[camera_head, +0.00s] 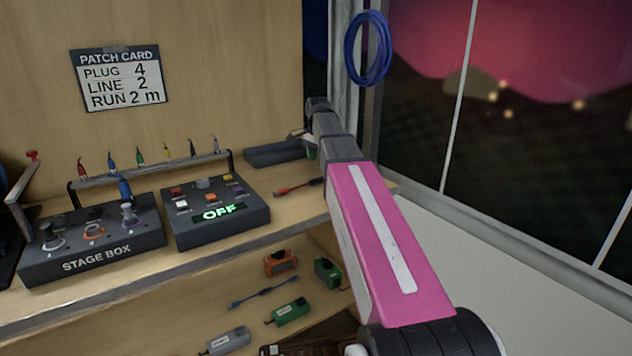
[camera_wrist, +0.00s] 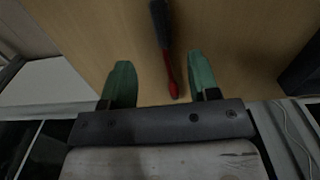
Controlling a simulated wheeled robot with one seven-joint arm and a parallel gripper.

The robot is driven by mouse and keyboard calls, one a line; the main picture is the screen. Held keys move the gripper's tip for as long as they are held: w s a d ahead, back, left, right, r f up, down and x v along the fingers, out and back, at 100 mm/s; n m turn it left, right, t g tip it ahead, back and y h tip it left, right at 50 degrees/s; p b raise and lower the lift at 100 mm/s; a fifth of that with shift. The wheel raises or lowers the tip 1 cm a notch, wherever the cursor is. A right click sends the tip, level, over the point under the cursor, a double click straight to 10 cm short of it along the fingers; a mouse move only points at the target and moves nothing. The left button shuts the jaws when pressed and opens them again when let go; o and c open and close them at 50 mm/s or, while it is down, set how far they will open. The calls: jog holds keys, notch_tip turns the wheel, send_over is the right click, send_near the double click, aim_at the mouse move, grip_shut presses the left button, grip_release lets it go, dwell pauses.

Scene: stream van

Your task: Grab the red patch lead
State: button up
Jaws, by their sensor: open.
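A red patch lead (camera_head: 296,187) with a dark end lies on the wooden counter, right of the box reading OFF. In the wrist view the lead (camera_wrist: 170,73) runs from a dark part at the top edge to a thin red end between my fingers. My gripper (camera_wrist: 159,82) is open, with its two green fingers on either side of the red end and apart from it. In the head view the gripper is mostly hidden by my arm, just beyond the lead. I cannot tell its exact height over the counter.
The OFF box (camera_head: 218,212) and the stage box (camera_head: 92,245) stand to the left. A rack (camera_head: 150,171) of several coloured plugs is behind them. A dark tray (camera_head: 272,153) lies at the back. A blue cable coil (camera_head: 368,49) hangs near the window. A lower shelf holds several small devices.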

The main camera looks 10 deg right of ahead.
aim_at(316, 178)
jog(key=shift+a+f, duration=0.2)
jog(key=shift+f, duration=3.8)
jog(key=shift+w, duration=0.1)
grip_shut()
jog(key=shift+r, duration=0.2)
